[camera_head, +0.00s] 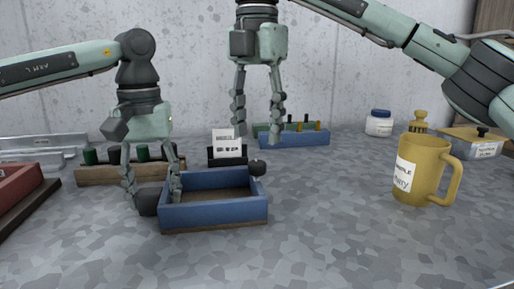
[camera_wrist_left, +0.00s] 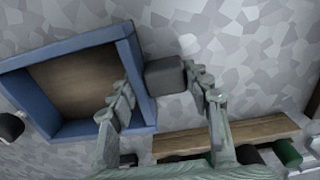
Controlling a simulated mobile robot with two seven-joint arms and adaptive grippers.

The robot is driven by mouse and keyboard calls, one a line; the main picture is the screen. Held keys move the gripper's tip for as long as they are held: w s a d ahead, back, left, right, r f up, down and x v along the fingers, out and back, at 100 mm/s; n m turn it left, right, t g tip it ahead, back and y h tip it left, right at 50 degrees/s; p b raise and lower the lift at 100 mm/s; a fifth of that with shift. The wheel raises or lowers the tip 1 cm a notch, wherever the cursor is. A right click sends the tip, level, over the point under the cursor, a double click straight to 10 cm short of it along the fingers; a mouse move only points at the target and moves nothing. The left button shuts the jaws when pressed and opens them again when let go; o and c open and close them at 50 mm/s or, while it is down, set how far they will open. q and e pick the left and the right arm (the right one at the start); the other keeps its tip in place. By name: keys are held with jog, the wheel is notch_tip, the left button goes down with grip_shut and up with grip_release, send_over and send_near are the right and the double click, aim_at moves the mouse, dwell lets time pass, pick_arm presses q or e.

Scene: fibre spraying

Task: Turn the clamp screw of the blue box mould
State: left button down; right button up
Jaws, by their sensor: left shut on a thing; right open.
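The blue box mould (camera_head: 215,213) sits on the grey worktop, left of centre, its brown floor bare. A dark clamp screw knob (camera_head: 147,203) sticks out at its left end, and a second dark knob (camera_head: 257,168) shows at its back right corner. My left gripper (camera_head: 153,203) is down at the left end, shut on the left knob. In the left wrist view this knob (camera_wrist_left: 165,76) lies between the fingers, and one finger overlaps the mould's wall (camera_wrist_left: 133,62). My right gripper (camera_head: 258,138) is open and empty, hanging above the worktop behind the mould.
A wooden rack (camera_head: 95,175) with dark green pegs stands close behind my left gripper. A white label card (camera_head: 228,144) and a blue rack (camera_head: 295,139) stand behind the mould. A yellow mug (camera_head: 420,172) stands right. The worktop in front is clear.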

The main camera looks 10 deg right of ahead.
aim_at(257, 163)
notch_tip(257, 163, up, 6)
jog(key=shift+r, duration=0.25)
dwell(0.5)
pick_arm(q)
jog(key=c, duration=0.6)
grip_release()
notch_tip(257, 163, up, 12)
jog(key=shift+r, duration=0.1)
pick_arm(e)
jog(key=shift+r, duration=0.15)
